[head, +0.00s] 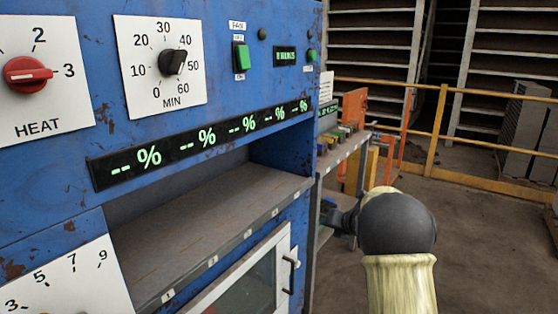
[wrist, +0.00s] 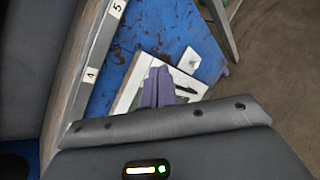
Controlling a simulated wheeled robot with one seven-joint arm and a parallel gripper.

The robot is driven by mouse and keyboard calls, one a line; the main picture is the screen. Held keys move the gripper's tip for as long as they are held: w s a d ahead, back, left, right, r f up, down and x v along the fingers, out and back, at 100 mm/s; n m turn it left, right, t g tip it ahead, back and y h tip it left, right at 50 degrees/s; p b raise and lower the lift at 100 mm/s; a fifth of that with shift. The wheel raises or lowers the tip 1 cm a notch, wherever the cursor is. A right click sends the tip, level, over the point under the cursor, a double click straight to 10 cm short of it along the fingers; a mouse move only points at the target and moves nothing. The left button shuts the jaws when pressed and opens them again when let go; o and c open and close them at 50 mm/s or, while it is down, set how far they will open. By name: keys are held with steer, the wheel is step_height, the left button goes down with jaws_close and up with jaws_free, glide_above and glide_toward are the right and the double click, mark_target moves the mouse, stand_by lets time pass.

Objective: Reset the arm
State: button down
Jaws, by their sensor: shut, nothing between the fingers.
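In the wrist view, my gripper (wrist: 158,88) shows as two purple-grey fingers side by side with no gap between them. They are shut and empty. Behind them are the white-framed door and blue front of the machine, and the fingers look apart from both. In the head view, my arm (head: 397,225), with a dark grey joint and cream link, stands at the lower right, to the right of the machine. The fingers cannot be made out there, being hidden or too small behind the joint.
The blue machine (head: 90,215) fills the left, with a HEAT knob (head: 28,74), a MIN dial (head: 172,61) and an empty open shelf (head: 200,220). A side rack (head: 345,150) holds small coloured items. Yellow railing (head: 437,130) stands behind. Floor at right (head: 490,230) is clear.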

steer(key=s+d+m+h, duration=0.25)
steer(key=s+m, duration=0.35)
steer(key=m, duration=0.3)
steer(key=s+d+m+h, duration=0.1)
steer(key=s+m+h, duration=0.3)
steer(key=m, duration=0.6)
steer(key=s+a+f+m+g, duration=0.1)
steer(key=s+f+m+g, duration=0.15)
steer(key=s+m, duration=0.45)
steer(key=s+a+f+m+g+p, duration=0.1)
steer(key=s+a+f+m+g, duration=0.2)
steer(key=s, duration=0.8)
steer(key=s+f+m+g, duration=0.1)
steer(key=s+m+g, duration=0.1)
steer(key=s+m, duration=0.6)
step_height(320, 180, up, 28)
steer(key=s+n+p, duration=0.1)
steer(key=p, duration=2.6)
steer(key=shift+s+a+f+n+y, duration=0.15)
steer(key=shift+s+f+n+y, duration=0.05)
steer(key=shift+n+y, duration=0.2)
steer(key=shift+w, duration=0.1)
